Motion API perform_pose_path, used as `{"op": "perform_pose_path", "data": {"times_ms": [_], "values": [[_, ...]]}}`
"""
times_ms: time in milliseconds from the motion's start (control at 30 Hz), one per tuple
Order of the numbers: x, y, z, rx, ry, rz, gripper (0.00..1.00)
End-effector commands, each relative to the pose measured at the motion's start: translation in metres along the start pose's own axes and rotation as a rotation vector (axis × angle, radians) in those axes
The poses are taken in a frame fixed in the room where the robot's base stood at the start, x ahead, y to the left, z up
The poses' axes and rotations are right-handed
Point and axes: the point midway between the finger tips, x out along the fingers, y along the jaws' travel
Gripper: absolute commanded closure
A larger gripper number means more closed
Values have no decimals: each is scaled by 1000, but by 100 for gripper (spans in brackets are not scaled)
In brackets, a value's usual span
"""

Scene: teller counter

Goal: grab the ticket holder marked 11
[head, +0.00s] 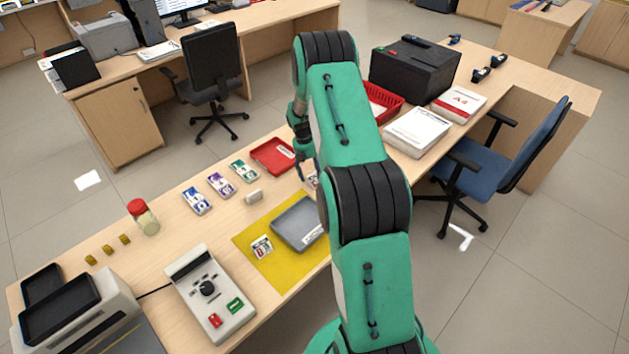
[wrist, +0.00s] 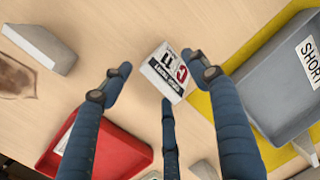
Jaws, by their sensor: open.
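The ticket holder marked 11 (wrist: 168,70) is a small white block with a red C and a black 11 on its face. It lies on the wooden counter beside the yellow mat. My gripper (wrist: 162,78) is open, its three blue fingers spread around the holder in the wrist view, with nothing held. I cannot tell how far above the holder the fingertips are. In the head view my gripper (head: 304,170) is partly hidden by my arm, and the holder (head: 312,180) shows only in part beside it.
The red tray (head: 268,162) is close to my gripper. The grey tray marked SHORT (wrist: 262,72) and another ticket holder (head: 261,246) rest on the yellow mat (head: 285,281). Several ticket holders (head: 220,185) stand in a row to the left, near a small pale block (head: 254,197).

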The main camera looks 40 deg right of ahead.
Motion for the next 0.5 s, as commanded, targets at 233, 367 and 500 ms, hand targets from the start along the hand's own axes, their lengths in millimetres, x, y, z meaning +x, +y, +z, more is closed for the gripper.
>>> {"op": "perform_pose_path", "data": {"times_ms": [233,367,500], "values": [[0,0,0,0,0,0,48],[0,0,0,0,0,0,74],[0,0,0,0,0,0,89]]}}
